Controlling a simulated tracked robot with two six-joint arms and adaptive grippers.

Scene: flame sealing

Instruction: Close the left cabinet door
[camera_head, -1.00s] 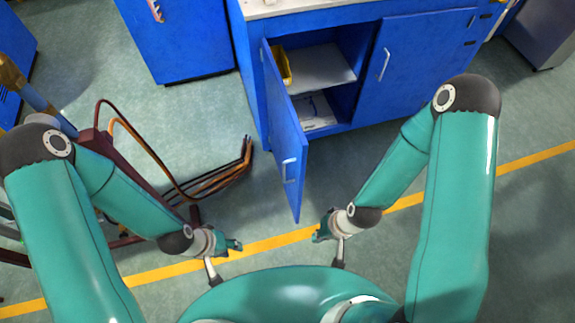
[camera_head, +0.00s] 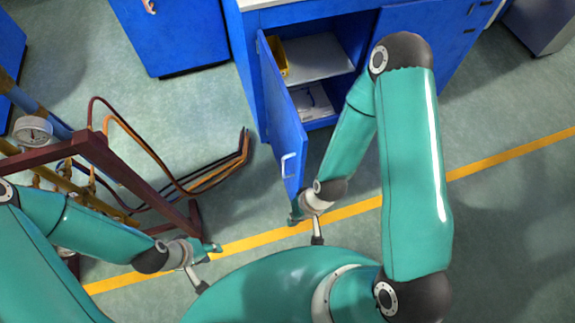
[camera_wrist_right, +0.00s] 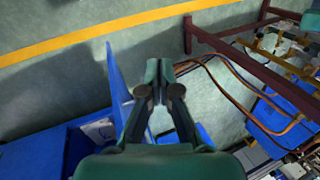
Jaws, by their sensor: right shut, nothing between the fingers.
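The left cabinet door (camera_head: 280,120) is blue with a light handle (camera_head: 288,166). It stands swung wide open from the blue cabinet (camera_head: 248,70), with the shelves inside exposed. My right gripper (camera_head: 296,214) is at the door's free outer end in the head view; I cannot tell there whether it touches. In the right wrist view this gripper (camera_wrist_right: 158,68) is shut and empty, with the door's edge (camera_wrist_right: 116,82) just to its left. My left gripper (camera_head: 213,248) is left of the door, apart from it, and too small to judge its fingers.
A yellow bin (camera_head: 277,54) and papers sit on the cabinet shelves. A dark red frame (camera_head: 110,160) with a gauge and hoses (camera_head: 215,175) stands on the left. Another blue cabinet (camera_head: 170,40) is behind. The floor right of the door is partly covered by my right arm.

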